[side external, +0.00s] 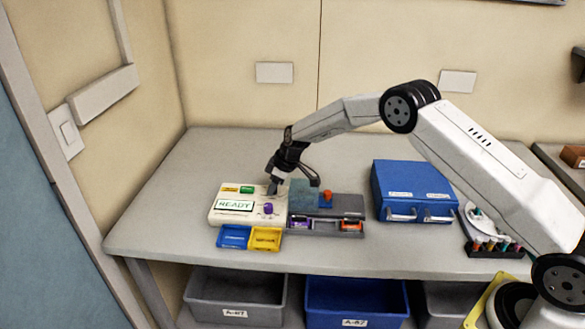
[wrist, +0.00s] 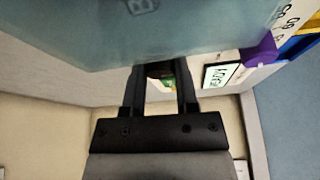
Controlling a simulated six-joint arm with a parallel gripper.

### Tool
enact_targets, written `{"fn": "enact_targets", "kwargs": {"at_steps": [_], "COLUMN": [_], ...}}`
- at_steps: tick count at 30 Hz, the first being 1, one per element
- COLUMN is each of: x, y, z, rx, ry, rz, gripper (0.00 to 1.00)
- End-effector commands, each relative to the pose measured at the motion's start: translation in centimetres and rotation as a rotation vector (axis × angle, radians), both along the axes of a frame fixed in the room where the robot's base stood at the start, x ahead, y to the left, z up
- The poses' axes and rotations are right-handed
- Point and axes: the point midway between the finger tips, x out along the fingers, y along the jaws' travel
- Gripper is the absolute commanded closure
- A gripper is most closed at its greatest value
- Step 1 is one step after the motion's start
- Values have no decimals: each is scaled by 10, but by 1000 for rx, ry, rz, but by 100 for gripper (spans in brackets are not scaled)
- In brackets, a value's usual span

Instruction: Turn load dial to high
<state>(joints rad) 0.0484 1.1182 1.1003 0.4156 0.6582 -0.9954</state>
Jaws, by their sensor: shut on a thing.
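The white pump panel (side external: 225,217) lies on the grey bench with a READY display (side external: 235,205); the display also shows in the wrist view (wrist: 218,76). My gripper (side external: 272,188) points down at the back right of the panel. In the wrist view my gripper (wrist: 160,80) has its fingers on both sides of a small dark knob (wrist: 160,70), which appears to be the load dial. The knob is mostly hidden and its setting cannot be read. A purple knob (side external: 267,208) stands on the panel in front of my gripper, apart from it.
A translucent teal cover (side external: 302,196) stands upright close right of my gripper. A red knob (side external: 327,195) is beyond it. Blue (side external: 233,237) and yellow (side external: 265,239) trays sit in front. A blue case (side external: 415,188) stands right. Bench left is clear.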

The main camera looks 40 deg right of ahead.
Motion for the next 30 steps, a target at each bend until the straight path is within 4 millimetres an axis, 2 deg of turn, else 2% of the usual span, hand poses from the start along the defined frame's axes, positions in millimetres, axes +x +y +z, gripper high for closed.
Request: {"fn": "enact_targets", "kwargs": {"at_steps": [12,26,27,29,30], "x": [1,0,0,0,0], "y": [-1,-1,-1,-1,-1], "z": [0,-1,-1,-1,-1], "rx": [-1,-1,-1,-1,-1], "ry": [-1,1,1,1,1], "rz": [181,201,201,201,201], "gripper": [100,100,59,40,28]}}
